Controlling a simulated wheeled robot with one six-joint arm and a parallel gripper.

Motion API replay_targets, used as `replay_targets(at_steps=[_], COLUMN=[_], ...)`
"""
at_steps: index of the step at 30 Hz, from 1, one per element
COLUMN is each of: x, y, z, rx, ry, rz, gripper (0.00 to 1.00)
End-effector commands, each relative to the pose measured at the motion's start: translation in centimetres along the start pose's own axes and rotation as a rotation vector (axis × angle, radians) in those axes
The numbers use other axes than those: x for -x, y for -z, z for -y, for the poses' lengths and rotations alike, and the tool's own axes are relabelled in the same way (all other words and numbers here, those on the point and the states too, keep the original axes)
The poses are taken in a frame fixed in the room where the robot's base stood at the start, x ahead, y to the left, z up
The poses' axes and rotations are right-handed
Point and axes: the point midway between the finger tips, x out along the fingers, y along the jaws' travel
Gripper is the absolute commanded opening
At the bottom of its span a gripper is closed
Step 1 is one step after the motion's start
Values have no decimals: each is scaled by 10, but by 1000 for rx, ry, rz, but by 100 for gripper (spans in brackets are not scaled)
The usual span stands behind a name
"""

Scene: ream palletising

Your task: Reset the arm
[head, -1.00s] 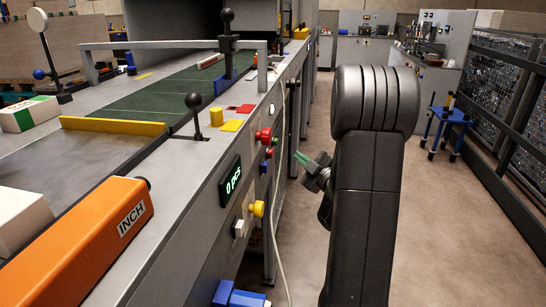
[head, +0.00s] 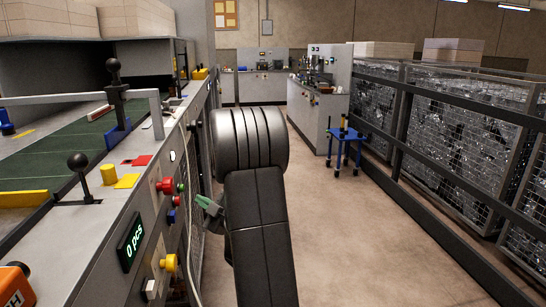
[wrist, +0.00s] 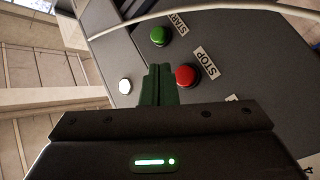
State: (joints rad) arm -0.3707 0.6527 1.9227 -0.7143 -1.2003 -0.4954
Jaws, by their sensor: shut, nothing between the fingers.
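My gripper (head: 207,204) shows in the head view with its green fingers pointing left toward the machine's control panel, just right of the buttons; my dark arm hides part of it. In the wrist view my gripper (wrist: 158,82) has its fingers together with nothing between them. Beyond the fingertips are a green START button (wrist: 160,36), a red STOP button (wrist: 187,76) and a white button (wrist: 124,86). I cannot tell any contact with them.
The machine's side panel carries a display reading 0 pcs (head: 131,242) and a yellow button (head: 169,262). A blue trolley (head: 345,146) stands on the floor ahead. A mesh fence (head: 458,145) runs along the right. The floor between is clear.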

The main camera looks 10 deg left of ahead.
Motion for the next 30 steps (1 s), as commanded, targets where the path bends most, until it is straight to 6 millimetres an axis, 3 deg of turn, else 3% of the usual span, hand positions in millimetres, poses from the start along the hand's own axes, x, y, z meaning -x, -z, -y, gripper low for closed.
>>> replay_targets(at_steps=[14,21,30], x=[-3,22,40], y=[4,-18,-30], z=[-2,-14,-29], rx=[-2,1,0], ry=[1,-4,-3], rz=[4,6,3], gripper=[0,0,0])
